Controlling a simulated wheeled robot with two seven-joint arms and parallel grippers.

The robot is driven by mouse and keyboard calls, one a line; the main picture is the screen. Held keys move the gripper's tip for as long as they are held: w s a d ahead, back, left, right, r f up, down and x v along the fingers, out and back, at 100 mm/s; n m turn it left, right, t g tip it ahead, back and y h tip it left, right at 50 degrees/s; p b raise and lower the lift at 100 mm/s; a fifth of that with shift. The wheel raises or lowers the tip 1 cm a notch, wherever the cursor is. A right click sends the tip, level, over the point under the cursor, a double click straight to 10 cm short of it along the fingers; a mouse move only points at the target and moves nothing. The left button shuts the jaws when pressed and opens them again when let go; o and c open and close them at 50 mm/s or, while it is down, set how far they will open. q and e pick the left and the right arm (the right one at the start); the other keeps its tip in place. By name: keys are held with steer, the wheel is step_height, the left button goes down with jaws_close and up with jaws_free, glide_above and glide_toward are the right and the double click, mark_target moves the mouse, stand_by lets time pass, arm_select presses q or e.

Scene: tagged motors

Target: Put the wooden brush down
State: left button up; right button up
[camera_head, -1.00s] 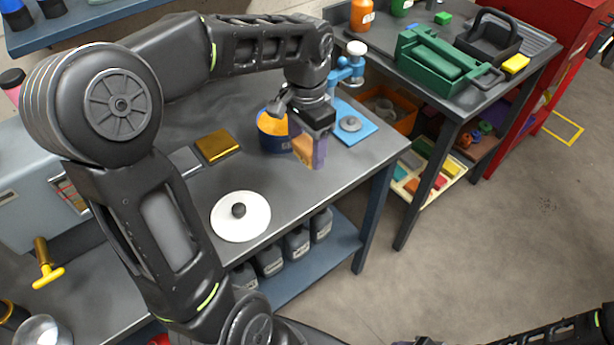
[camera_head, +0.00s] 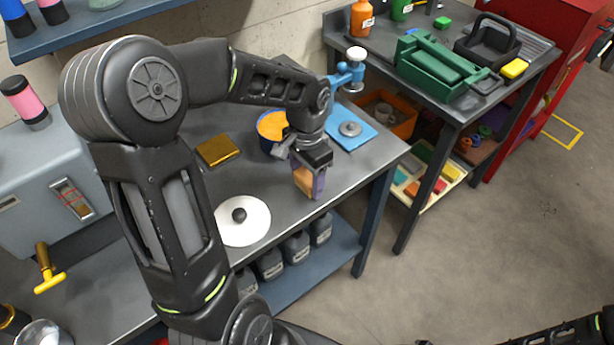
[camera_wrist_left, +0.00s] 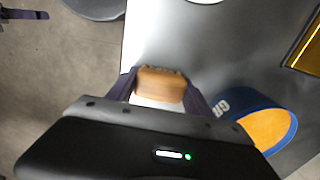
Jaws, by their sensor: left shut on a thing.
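The wooden brush (camera_head: 304,180) is a small light-brown block in my left gripper (camera_head: 311,184). The gripper is shut on it, near the front right edge of the grey workbench (camera_head: 345,170). In the left wrist view the wooden brush (camera_wrist_left: 160,84) sits between the two dark fingers of my left gripper (camera_wrist_left: 160,92). Whether it touches the bench top is hard to tell. My right gripper is not clearly in view; only part of my right arm shows at the bottom right.
A blue tub with orange contents (camera_head: 271,128) stands just behind my left gripper. A blue stand (camera_head: 350,130) is behind right, a white disc (camera_head: 243,222) front left, and a gold plate (camera_head: 217,150) left. Bare bench lies around the brush; the front edge is close.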

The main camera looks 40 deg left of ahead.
mark_target(307, 176)
arm_select(q)
steer(key=shift+f, duration=0.1)
steer(key=o, duration=0.9)
steer(key=shift+f, duration=0.1)
steer(key=o, duration=0.5)
steer(key=shift+c, duration=0.2)
step_height(307, 176, up, 12)
steer(key=shift+r, duration=0.25)
